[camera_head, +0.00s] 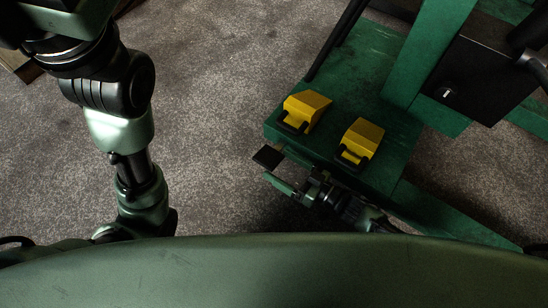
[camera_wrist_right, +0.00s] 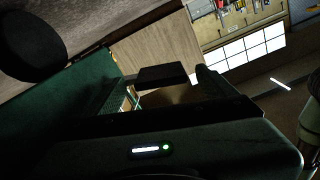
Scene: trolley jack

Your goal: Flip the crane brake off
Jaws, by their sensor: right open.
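The crane's green base (camera_head: 385,115) stands at the right of the head view, with two yellow wedge-shaped blocks (camera_head: 308,105) (camera_head: 362,138) in black brackets on its top. A small flat black plate (camera_head: 268,157) sticks out by the base's near left corner. It also shows in the wrist view (camera_wrist_right: 162,75), in line with the space between my fingers. Which part is the brake, I cannot tell for sure. My right gripper (camera_head: 274,168) is open, low beside the base's near edge and close to the plate. Contact is unclear. My left gripper is out of view.
A green post and a black box (camera_head: 485,70) rise from the base at the right. A round black part (camera_wrist_right: 30,45) is at the wrist view's upper left. Grey floor (camera_head: 215,110) left of the base is clear. My left arm stands at the left.

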